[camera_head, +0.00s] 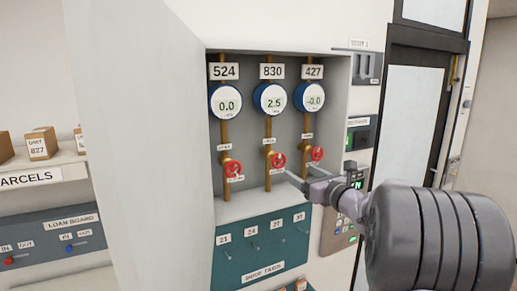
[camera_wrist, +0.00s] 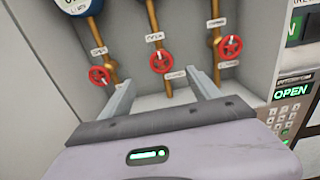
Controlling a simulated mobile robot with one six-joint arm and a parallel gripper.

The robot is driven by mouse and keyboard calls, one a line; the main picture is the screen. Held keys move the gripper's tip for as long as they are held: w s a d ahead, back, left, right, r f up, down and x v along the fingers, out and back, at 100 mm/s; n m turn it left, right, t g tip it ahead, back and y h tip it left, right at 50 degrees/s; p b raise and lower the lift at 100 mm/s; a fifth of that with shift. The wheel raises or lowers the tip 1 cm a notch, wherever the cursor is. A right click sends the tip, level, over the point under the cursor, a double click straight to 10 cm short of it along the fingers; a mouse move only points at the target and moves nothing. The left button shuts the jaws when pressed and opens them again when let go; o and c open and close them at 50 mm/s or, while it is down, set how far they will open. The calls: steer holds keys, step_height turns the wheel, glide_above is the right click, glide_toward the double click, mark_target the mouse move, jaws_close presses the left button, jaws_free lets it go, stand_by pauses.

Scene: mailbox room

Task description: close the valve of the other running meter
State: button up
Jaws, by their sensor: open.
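Three meters hang in a wall recess, each on a brass pipe with a red valve wheel below. Meter 524 (camera_head: 226,102) reads 0.0, meter 830 (camera_head: 270,99) reads 2.5, and meter 427 (camera_head: 309,97) reads -0.0. The left wheel (camera_head: 231,168), middle wheel (camera_head: 278,160) and right wheel (camera_head: 317,153) also show in the wrist view, with the middle wheel (camera_wrist: 161,62) between and beyond my finger tips. My gripper (camera_head: 297,172) is open and empty, in front of the lower recess. Both fingers (camera_wrist: 162,90) point toward the pipes, apart from the wheels.
A teal board (camera_head: 262,250) with numbered hooks is below the recess. A keypad panel (camera_head: 345,215) stands close right of my gripper and shows OPEN in the wrist view. A large pale panel (camera_head: 150,130) stands left of the recess. A dark-framed door (camera_head: 415,100) is at right.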

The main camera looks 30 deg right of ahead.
mark_target(280, 160)
steer(key=w+p, duration=0.1)
steer(key=w, duration=0.3)
steer(key=w+p, duration=0.2)
steer(key=w, duration=0.2)
steer(key=w+p, duration=0.1)
steer(key=w, duration=0.4)
steer(key=shift+w+d+r, duration=0.1)
steer(key=shift+d, duration=0.3)
steer(key=shift+w+d+p, duration=0.1)
steer(key=shift+w+p, duration=0.3)
steer(key=shift+w, duration=0.3)
steer(key=shift+s, duration=0.1)
steer(key=c, duration=1.3)
